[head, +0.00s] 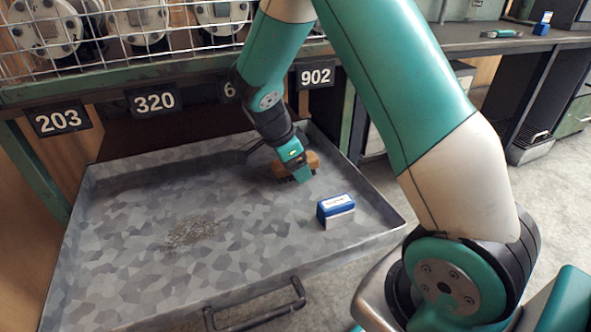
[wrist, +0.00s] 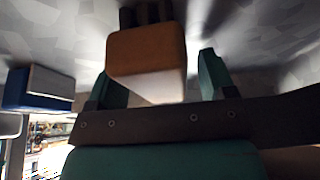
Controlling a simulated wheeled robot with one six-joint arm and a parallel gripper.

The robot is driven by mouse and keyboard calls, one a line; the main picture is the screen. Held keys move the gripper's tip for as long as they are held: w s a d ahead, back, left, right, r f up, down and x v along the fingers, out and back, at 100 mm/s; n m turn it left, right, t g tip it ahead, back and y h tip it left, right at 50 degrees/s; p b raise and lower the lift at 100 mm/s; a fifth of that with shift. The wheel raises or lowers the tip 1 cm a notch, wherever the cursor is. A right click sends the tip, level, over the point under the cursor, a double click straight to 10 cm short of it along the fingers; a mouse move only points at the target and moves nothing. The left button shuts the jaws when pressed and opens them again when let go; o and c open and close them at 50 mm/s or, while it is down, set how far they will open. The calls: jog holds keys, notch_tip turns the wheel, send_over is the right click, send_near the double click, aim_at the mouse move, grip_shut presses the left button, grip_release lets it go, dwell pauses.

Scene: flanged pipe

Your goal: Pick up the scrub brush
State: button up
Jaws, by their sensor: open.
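The scrub brush has an orange-brown wooden block (head: 312,160) and dark bristles, and lies in the galvanized metal tray (head: 130,262) near its back right. My gripper (head: 298,176) is down at the brush in the head view and partly covers it. In the wrist view the brush block (wrist: 147,50) sits between the two teal fingers (wrist: 158,84), nearer the left one, with a clear gap to the right finger. The fingers are apart. Whether the left finger touches the block cannot be told.
A blue and white box (head: 336,211) stands in the tray to the right of the brush; it also shows in the wrist view (wrist: 38,88). A patch of metal shavings (head: 190,232) lies at the tray's middle left. Numbered plates hang on the rack behind.

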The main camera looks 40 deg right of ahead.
jog(key=shift+f, duration=0.25)
dwell(0.5)
jog(key=c, duration=1)
